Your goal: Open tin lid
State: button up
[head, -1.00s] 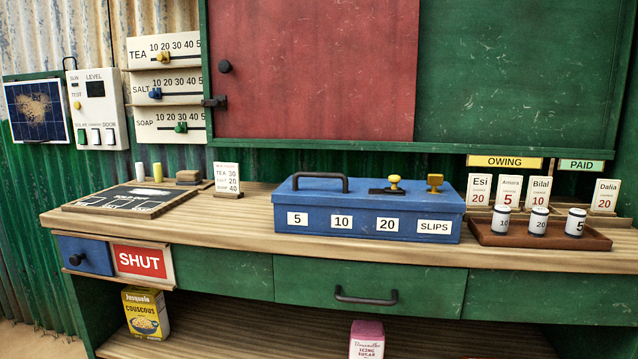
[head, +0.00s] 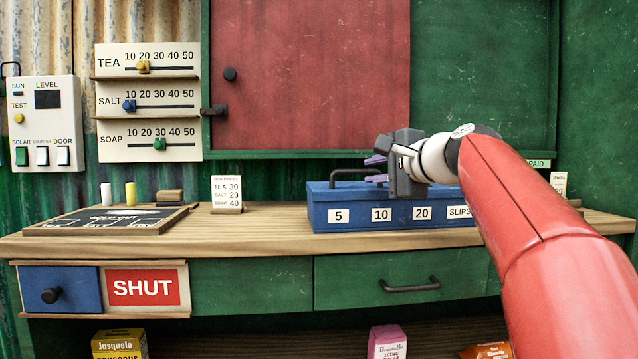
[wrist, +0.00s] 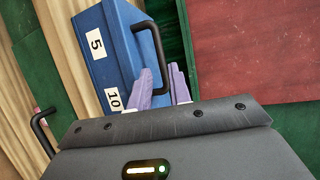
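The blue tin (head: 360,216) stands on the counter with its lid down, and its front labels read 5, 10, 20 and SLIPS. The lid's black handle (head: 345,172) lies along the left part of the lid; it also shows in the wrist view (wrist: 158,48). My gripper (head: 375,169) is over the lid near the handle's right end, with purple fingers apart. In the wrist view the fingers (wrist: 163,88) lie either side of the handle's near end; I cannot tell whether they touch it. My arm hides the lid's right part and its yellow knob.
The red and green shutter (head: 310,75) rises behind the counter. A drawer handle (head: 410,285) sticks out below the counter front. My arm covers the counter's right side.

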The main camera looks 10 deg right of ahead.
aim_at(360, 172)
jog(key=shift+w+a, duration=0.15)
jog(key=shift+w, duration=0.2)
jog(key=p+x, duration=0.1)
jog(key=x, duration=0.6)
grip_shut()
